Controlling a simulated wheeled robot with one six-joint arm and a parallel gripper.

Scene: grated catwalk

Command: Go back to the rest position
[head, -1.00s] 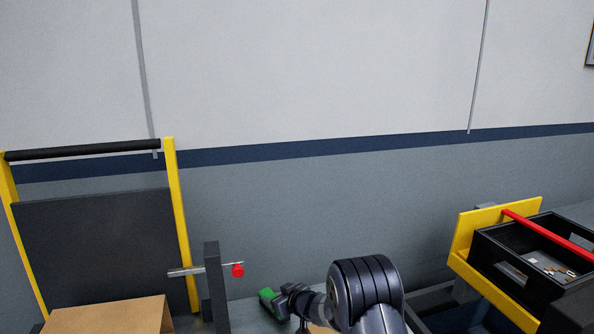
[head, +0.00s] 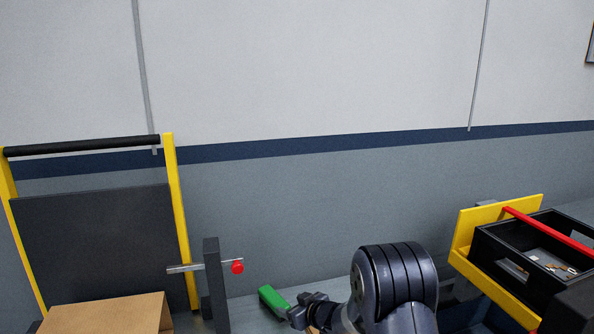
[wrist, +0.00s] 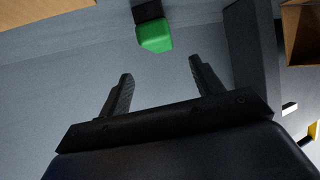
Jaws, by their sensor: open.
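My gripper (wrist: 164,82) is open in the wrist view, its two dark fingers apart with nothing between them. A green object with a dark end (wrist: 154,36) lies beyond the fingertips, clear of them. In the head view the same green object (head: 272,299) lies on the grey surface at the bottom centre. My arm rises just right of it and hides part of the area. My gripper's fingers are hard to make out in the head view.
A yellow-framed dark panel cart (head: 180,225) with a cardboard box (head: 105,314) stands left. A dark post (head: 215,285) carries a rod with a red knob (head: 237,267). A black tray (head: 490,258) with a red bar (head: 550,232) and small parts stands right.

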